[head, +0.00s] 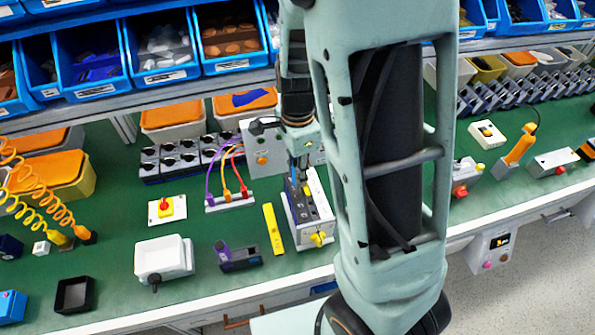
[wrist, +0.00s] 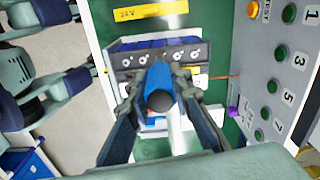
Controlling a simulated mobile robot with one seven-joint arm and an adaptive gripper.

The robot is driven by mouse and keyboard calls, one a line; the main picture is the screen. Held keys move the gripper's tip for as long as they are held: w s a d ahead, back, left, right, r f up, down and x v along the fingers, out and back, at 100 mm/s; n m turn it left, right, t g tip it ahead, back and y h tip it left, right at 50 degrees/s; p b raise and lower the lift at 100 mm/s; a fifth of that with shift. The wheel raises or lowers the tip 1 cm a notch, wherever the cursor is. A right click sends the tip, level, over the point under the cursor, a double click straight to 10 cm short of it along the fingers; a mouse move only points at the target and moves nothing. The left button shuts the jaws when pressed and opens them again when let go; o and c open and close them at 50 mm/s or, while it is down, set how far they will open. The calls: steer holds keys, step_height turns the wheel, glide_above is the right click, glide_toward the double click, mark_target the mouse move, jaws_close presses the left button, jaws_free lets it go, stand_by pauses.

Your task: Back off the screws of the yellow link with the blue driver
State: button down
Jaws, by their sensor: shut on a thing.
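My gripper (wrist: 160,82) is shut on the blue driver (wrist: 160,102), whose dark round end faces the wrist camera. The driver points down at a grey terminal block (wrist: 122,62) with a row of screws. In the head view my gripper (head: 299,160) is above this block (head: 311,230), and a blue part of the driver shows below it. The driver's tip is hidden, so I cannot tell whether it touches a screw. A yellow piece (head: 318,239) sits at the block's near end. I cannot make out the yellow link for certain; the gripper and driver cover part of the block.
A yellow bar (head: 273,228) marked 24V lies left of the block. A panel (wrist: 279,90) with several numbered green buttons stands close by. Plugs with coloured cables (head: 230,200), a white box (head: 164,258) and a dark purple device (head: 239,257) are to the left.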

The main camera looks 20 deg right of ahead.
steer(key=n+b, duration=0.1)
steer(key=n, duration=0.2)
steer(key=shift+s+n, duration=0.1)
steer(key=shift+n, duration=0.3)
steer(key=shift+f+n+b, duration=0.1)
steer(key=shift+n+b, duration=0.4)
steer(key=shift+n, duration=1.7)
steer(key=shift+b, duration=0.3)
steer(key=shift+n, duration=0.7)
steer(key=shift+r+p, duration=2.35)
steer(key=shift+r, duration=0.85)
